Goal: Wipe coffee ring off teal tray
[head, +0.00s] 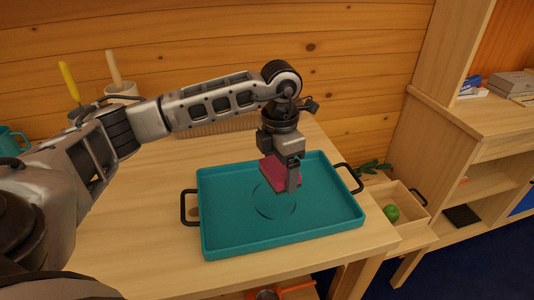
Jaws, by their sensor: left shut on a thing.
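The teal tray (325,222) lies on the wooden table, with a dark handle at each short end. A dark, thin coffee ring (257,207) marks the middle of its floor, its upper right part hidden behind my gripper. My left gripper (293,184) points down over the tray and is shut on a pink-red cloth or sponge (271,169). The pink piece is over the ring's upper right side. I cannot tell whether it touches the tray floor. My right gripper is not in view.
Crocks with a yellow-handled (69,80) and a wooden-handled (113,68) utensil stand at the back left, near a teal mug (11,141). A ribbed item (205,128) lies behind the tray.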

